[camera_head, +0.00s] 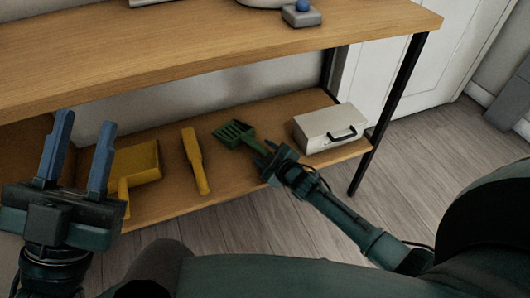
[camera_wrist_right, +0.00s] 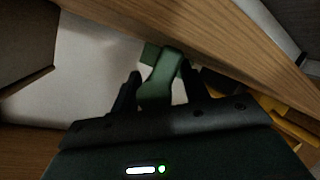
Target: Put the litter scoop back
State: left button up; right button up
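The green litter scoop (camera_head: 235,132) is at the lower wooden shelf, its slotted head to the left and its handle toward my right gripper. My right gripper (camera_head: 268,157) is at the handle end over the shelf's front part. In the right wrist view the green handle (camera_wrist_right: 160,78) fills most of the gap between the two dark fingers, which look shut on it. I cannot tell whether the scoop head touches the shelf. My left gripper (camera_head: 85,145) is open and empty at the left, in front of the shelf.
The lower shelf (camera_head: 225,183) also bears a yellow dustpan (camera_head: 137,160), a yellow handled tool (camera_head: 194,160) and a white case (camera_head: 330,127). The upper board (camera_head: 200,45) overhangs it, with a grey box with a blue knob (camera_head: 301,13) on top. A black leg (camera_head: 388,115) stands at the right.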

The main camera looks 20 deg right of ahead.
jog(key=shift+r, duration=0.3)
pick_arm(q)
notch_tip(320, 180, down, 7)
jog(key=n+g+y+p, duration=0.2)
jog(key=n+y+p, duration=0.3)
jog(key=n+y, duration=0.1)
jog(key=shift+s+d+p, duration=0.35)
jog(key=shift+s+p, duration=0.05)
pick_arm(e)
jog(key=v, duration=1.2)
jog(key=shift+f, duration=0.1)
pick_arm(q)
jog(key=shift+r, duration=0.2)
